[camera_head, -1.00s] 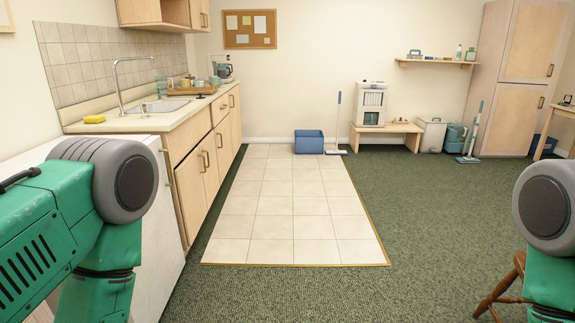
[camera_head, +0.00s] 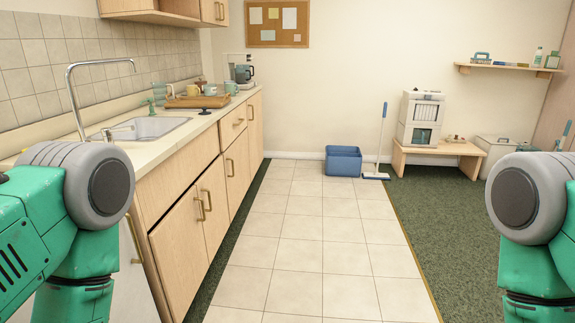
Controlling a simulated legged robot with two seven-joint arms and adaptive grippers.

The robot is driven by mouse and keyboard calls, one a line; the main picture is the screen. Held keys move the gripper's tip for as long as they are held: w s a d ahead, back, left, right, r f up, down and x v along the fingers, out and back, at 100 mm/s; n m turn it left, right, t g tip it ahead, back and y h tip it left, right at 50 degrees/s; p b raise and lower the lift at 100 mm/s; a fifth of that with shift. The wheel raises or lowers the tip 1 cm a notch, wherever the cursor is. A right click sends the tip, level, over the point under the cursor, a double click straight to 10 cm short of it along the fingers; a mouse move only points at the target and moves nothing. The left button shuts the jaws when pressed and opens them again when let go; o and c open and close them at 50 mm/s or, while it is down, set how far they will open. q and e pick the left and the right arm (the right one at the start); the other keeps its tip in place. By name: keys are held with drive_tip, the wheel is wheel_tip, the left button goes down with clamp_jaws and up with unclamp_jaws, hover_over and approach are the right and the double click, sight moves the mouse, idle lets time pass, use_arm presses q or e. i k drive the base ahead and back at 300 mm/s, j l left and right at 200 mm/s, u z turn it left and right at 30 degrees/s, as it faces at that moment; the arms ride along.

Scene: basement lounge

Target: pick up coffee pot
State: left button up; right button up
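A coffee maker (camera_head: 238,66) stands at the far end of the kitchen counter, near the corner. A dark coffee pot (camera_head: 244,74) sits in it, small in this view. Green and grey links of both my arms show at the left and right edges of the head view. Both grippers are out of the frame, so I cannot see whether they hold anything.
The counter (camera_head: 160,148) runs along the left with a sink (camera_head: 140,128), a tall faucet (camera_head: 80,85) and a wooden tray (camera_head: 197,101) with cups. A blue bin (camera_head: 343,161) and a mop (camera_head: 380,150) stand at the back wall. The tiled floor (camera_head: 318,230) ahead is clear.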

sight(240, 77)
drive_tip(key=i, duration=2)
drive_tip(key=i+u, duration=0.25)
drive_tip(key=i, duration=0.2)
drive_tip(key=i+l+u, duration=0.2)
drive_tip(key=i, duration=0.2)
drive_tip(key=i+l+u, duration=0.25)
drive_tip(key=i, duration=0.2)
drive_tip(key=i+l+u, duration=0.2)
drive_tip(key=i, duration=0.2)
